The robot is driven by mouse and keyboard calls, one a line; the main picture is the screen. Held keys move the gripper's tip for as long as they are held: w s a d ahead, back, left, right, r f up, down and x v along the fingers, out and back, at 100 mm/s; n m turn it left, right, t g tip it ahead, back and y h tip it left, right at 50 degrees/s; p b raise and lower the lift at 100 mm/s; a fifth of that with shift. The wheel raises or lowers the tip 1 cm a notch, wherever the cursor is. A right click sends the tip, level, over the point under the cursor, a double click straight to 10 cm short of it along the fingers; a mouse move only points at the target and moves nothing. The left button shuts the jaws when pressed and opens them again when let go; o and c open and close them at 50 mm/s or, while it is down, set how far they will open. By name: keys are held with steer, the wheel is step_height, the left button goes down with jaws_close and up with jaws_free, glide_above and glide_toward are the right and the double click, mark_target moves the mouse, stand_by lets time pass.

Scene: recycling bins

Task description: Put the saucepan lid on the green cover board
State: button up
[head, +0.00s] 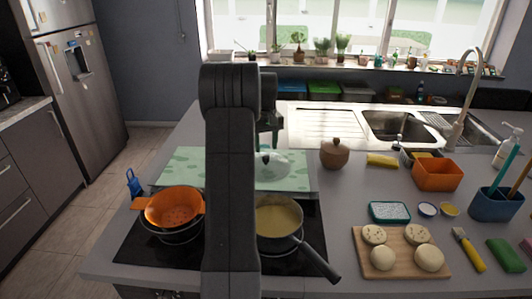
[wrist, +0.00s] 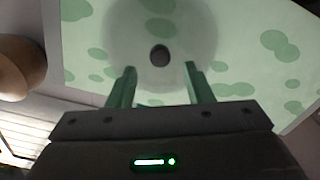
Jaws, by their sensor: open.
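The saucepan lid (head: 274,169) is clear glass with a dark knob. It appears to lie flat on the green cover board (head: 184,168), which is pale green with darker spots, behind the hob. My arm hides part of the board and the lid's left side in the head view. In the wrist view the lid (wrist: 190,28) is a translucent disc on the spotted board (wrist: 250,75). My gripper (wrist: 161,76) is open, its green fingers spread and empty near the lid's edge, with the knob just beyond the fingertips and apart from them.
A saucepan of yellow food (head: 278,222) and an orange colander pot (head: 174,212) stand on the black hob in front. A lidded brown pot (head: 335,153) stands right of the board. A wooden board of dough (head: 400,262) and an orange tub (head: 438,174) are farther right.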

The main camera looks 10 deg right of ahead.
mark_target(266, 157)
step_height(266, 157, up, 8)
steer(key=shift+r, duration=0.25)
